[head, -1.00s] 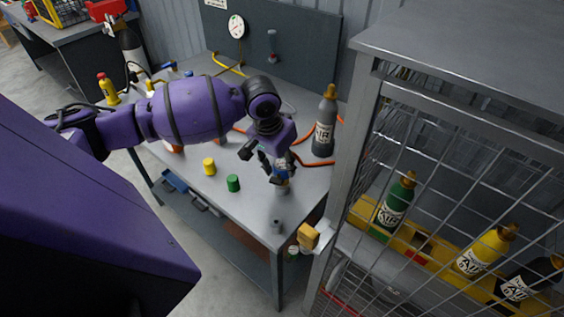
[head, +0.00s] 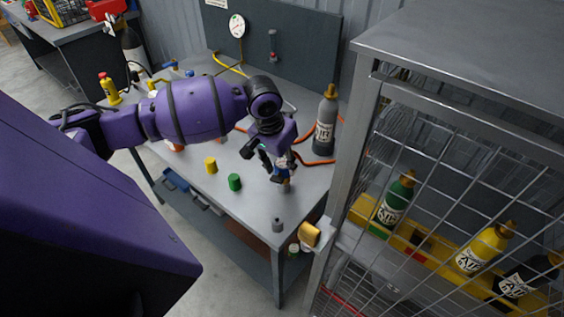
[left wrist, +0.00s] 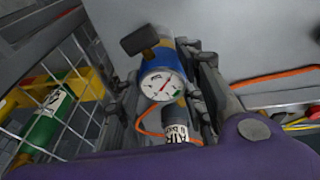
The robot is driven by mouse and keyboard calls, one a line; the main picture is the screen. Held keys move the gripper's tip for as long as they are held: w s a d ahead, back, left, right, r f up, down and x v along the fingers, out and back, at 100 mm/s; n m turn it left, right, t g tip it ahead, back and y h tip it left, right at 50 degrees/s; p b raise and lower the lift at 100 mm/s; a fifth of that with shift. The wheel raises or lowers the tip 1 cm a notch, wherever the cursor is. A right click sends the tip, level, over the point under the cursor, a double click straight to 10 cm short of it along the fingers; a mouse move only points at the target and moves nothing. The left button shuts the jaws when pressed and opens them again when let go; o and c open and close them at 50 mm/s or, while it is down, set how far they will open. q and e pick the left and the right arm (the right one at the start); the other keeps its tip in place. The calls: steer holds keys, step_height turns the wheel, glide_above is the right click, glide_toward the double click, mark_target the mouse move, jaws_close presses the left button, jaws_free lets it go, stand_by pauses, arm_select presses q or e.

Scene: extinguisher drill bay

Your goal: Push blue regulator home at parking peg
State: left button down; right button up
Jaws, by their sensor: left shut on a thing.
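The blue regulator (head: 283,163) is in the jaws of my left gripper (head: 276,168), above the front right part of the workbench. In the left wrist view the regulator (left wrist: 172,60) shows a blue body, a white round gauge, a brass part and a black knob. The left gripper (left wrist: 195,90) is shut on it. A short grey peg-like piece (head: 287,187) shows just below the regulator; whether they touch is unclear. Another small grey upright piece (head: 277,225) stands near the bench's front corner. I cannot tell which is the parking peg. My right gripper is not in view.
A grey air cylinder (head: 325,122) stands behind the gripper, with orange hose nearby. Yellow (head: 211,165) and green (head: 235,182) caps stand on the bench (head: 245,207) to the left. A wire cage (head: 352,170) with several bottles stands close on the right.

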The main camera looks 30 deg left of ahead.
arm_select(q)
steer(key=shift+f, duration=0.7)
stand_by(0.7)
steer(key=c, duration=1)
jaws_free()
steer(key=shift+c, duration=0.2)
steer(key=shift+f, duration=0.1)
steer(key=v, duration=1.2)
steer(key=shift+s, duration=0.15)
